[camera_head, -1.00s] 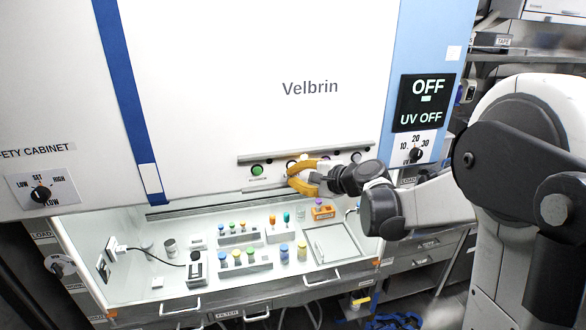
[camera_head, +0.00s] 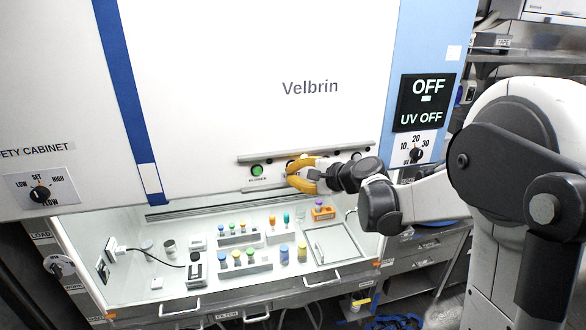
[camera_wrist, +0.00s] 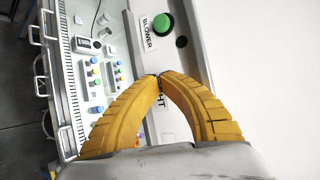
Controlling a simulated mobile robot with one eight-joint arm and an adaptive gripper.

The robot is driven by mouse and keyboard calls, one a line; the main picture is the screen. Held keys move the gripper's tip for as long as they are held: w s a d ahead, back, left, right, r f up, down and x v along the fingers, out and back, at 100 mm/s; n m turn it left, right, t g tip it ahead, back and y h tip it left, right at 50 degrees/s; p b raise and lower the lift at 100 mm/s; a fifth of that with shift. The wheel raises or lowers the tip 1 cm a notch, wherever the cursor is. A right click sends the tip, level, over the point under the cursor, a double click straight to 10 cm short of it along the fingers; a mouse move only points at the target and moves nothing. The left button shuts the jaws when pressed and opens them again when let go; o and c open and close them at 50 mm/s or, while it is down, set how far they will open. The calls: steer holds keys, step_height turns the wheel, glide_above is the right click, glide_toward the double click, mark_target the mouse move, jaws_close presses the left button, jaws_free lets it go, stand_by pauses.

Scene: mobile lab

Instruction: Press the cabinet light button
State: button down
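The safety cabinet's button strip (camera_head: 345,151) runs below the Velbrin panel. A green button (camera_head: 257,170) sits at its left end; in the wrist view this green button (camera_wrist: 163,23) is labelled BLOWER. My gripper (camera_head: 289,174), with yellow ribbed fingers, is in front of the strip just right of the green button. In the wrist view my gripper (camera_wrist: 160,77) has its fingertips together with nothing visible between them. A partly covered label ending in "HT" (camera_wrist: 165,104) shows between the fingers. The light button is not clearly visible there; contact cannot be told.
A dark round spot (camera_wrist: 182,41) lies beside the green button. Below the strip, the open cabinet holds tube racks (camera_head: 245,268) and a tray (camera_head: 334,246). An OFF / UV OFF display (camera_head: 425,102) and dial (camera_head: 416,156) are at right.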

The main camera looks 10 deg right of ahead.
steer(key=shift+w, duration=0.3)
steer(key=shift+s, duration=0.1)
stand_by(0.4)
steer(key=shift+s, duration=0.9)
steer(key=shift+s+b, duration=0.3)
steer(key=shift+s, duration=2.2)
steer(key=shift+f, duration=0.1)
steer(key=s+f+n+g+h+b, duration=0.1)
steer(key=s+f+n+h+b, duration=0.1)
steer(key=s+f+n+b, duration=0.3)
steer(key=s+f+n+g+h+b, duration=0.2)
steer(key=s+f+n+b, duration=0.2)
steer(key=s+f+b, duration=0.9)
steer(key=s+f+n+g+h+b, duration=0.1)
steer(key=s+f+n+h+b, duration=0.2)
steer(key=s+f+b, duration=0.6)
step_height(320, 180, down, 12)
steer(key=n+b, duration=0.2)
steer(key=b, duration=0.5)
steer(key=shift+s+d+n+g, duration=0.3)
steer(key=shift+s+d, duration=0.05)
